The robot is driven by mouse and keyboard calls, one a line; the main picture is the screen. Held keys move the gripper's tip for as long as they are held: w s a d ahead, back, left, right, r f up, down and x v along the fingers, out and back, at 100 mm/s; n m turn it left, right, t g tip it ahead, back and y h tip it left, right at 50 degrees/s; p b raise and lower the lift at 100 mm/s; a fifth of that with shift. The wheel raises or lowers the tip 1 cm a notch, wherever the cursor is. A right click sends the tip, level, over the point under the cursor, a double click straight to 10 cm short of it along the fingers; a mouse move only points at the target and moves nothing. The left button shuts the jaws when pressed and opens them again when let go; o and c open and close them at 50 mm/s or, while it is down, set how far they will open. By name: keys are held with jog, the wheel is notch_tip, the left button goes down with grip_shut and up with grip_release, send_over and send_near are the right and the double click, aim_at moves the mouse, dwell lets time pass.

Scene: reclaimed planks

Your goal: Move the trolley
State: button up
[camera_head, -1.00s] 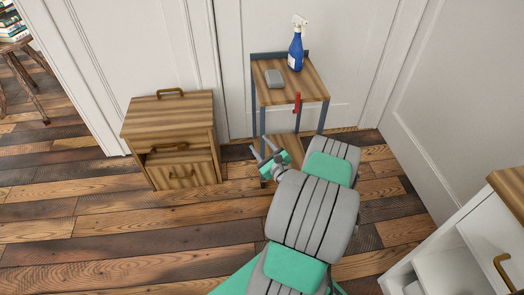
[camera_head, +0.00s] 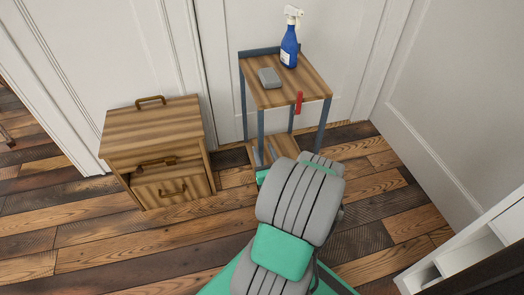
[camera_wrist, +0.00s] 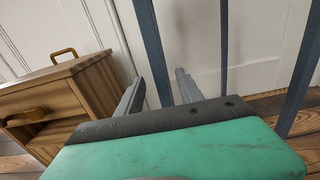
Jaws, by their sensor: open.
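The trolley (camera_head: 305,85) stands against the white wall, with a wooden top, a lower wooden shelf and blue-grey legs. A red piece (camera_head: 299,102) hangs at its front edge. In the wrist view its blue-grey legs (camera_wrist: 149,40) rise in front of me. My gripper (camera_head: 264,157) is open and low at the trolley's front left side, partly hidden by my arm. In the wrist view one leg appears between the fingers of my gripper (camera_wrist: 157,84); I cannot tell whether they touch it.
A blue spray bottle (camera_head: 289,45) and a grey box (camera_head: 269,77) stand on the trolley's top. A wooden cabinet (camera_head: 150,130) is close on the left. White furniture (camera_head: 465,255) is at the lower right. Plank floor is clear at the lower left.

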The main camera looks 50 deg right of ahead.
jog(key=b+x, duration=0.1)
jog(key=x, duration=0.6)
jog(key=shift+w+d, duration=0.15)
jog(key=shift+w, duration=0.2)
jog(key=shift+c, duration=0.5)
grip_shut()
dwell(0.6)
